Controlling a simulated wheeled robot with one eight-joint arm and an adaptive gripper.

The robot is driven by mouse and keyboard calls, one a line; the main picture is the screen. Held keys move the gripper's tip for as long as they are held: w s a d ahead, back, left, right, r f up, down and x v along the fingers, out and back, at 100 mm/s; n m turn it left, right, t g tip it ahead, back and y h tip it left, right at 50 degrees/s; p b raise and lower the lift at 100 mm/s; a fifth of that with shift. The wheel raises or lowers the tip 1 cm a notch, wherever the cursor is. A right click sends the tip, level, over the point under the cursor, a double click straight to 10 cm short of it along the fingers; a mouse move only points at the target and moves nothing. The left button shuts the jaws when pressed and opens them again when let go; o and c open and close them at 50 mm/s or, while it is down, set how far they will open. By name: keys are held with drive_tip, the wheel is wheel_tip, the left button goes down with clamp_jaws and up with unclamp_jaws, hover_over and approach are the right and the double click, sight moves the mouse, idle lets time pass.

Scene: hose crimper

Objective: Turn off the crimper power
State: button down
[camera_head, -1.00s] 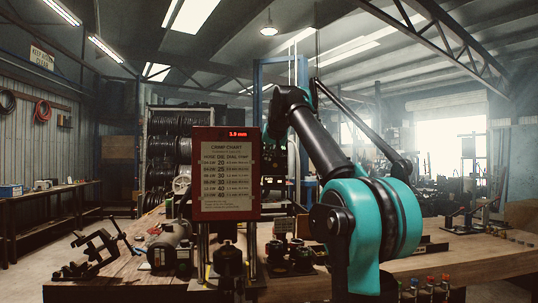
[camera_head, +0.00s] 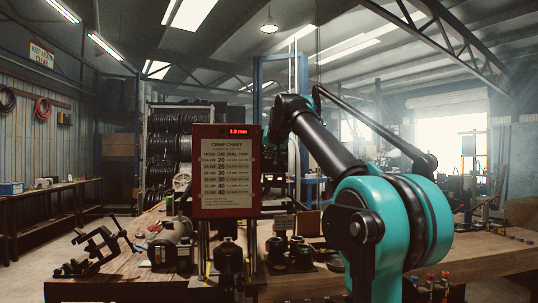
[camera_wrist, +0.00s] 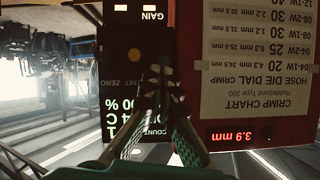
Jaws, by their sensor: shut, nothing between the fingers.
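The crimper is a red box (camera_head: 227,172) on posts at the bench's middle, with a white crimp chart and a lit red 3.9 mm readout (camera_head: 237,131). In the wrist view the red chart face (camera_wrist: 290,125) is upside down at the right. Contact cannot be told. The gripper is hidden in the head view. I cannot identify a power switch.
The wooden bench (camera_head: 480,262) holds a motor-like cylinder (camera_head: 170,243), a black clamp-like device (camera_head: 92,250) and dark round parts (camera_head: 290,252) near the crimper. A rack of black hose reels (camera_head: 165,150) stands behind. Bare bench top shows at the right.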

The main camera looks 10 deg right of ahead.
drive_tip(key=shift+f, duration=0.1)
drive_tip(key=t, duration=0.1)
drive_tip(key=f+t, duration=0.1)
drive_tip(key=shift+s+f+t, duration=0.3)
drive_tip(key=shift+s, duration=0.1)
drive_tip(key=shift+r, duration=0.1)
drive_tip(key=v, duration=1.1)
drive_tip(key=shift+s+d+r, duration=0.15)
drive_tip(key=shift+s+d, duration=0.1)
drive_tip(key=shift+d, duration=0.15)
